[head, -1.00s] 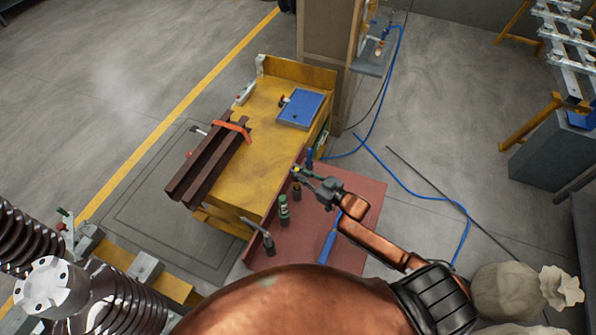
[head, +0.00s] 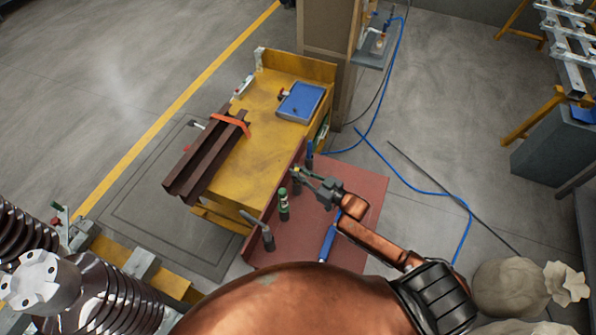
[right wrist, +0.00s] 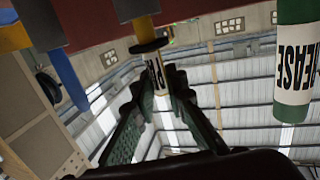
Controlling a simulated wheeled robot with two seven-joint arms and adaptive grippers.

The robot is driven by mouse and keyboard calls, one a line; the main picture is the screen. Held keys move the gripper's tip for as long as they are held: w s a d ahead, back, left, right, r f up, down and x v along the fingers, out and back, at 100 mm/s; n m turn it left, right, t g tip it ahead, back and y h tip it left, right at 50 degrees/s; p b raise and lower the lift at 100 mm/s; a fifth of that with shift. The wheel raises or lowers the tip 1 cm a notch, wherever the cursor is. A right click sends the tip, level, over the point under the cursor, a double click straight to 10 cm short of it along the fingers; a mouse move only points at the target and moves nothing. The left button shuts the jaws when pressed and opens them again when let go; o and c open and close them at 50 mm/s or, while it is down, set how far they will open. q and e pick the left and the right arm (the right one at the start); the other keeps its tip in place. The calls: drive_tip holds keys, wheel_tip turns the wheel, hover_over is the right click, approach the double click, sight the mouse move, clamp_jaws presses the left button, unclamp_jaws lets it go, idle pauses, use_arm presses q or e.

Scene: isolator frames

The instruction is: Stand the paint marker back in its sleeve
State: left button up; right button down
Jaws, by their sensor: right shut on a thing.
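The paint marker (right wrist: 157,76) has a pale body with dark lettering, a black ring and a yellow part. My right gripper (right wrist: 157,98) is shut on its body. In the head view the right gripper (head: 299,172) is above the red mat, with a little yellow at its fingertips. A dark sleeve (head: 296,188) stands just below. In the right wrist view, which looks upward, the yellow part meets a grey sleeve (right wrist: 134,9) at the top edge. I cannot tell how deep it sits in it. My left gripper is not in view.
A green grease tube (head: 283,203) stands beside the gripper, also close at right in the wrist view (right wrist: 296,60). A dark tool holder (head: 268,242) and a blue-handled item (head: 309,150) share the row. A blue tool (head: 328,243) lies on the red mat (head: 365,190). The yellow bench (head: 245,150) is left.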

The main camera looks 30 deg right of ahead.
drive_tip(key=shift+f+b, duration=0.7)
drive_tip(key=shift+f, duration=0.45)
drive_tip(key=c, duration=1.9)
unclamp_jaws()
drive_tip(key=v, duration=1.2)
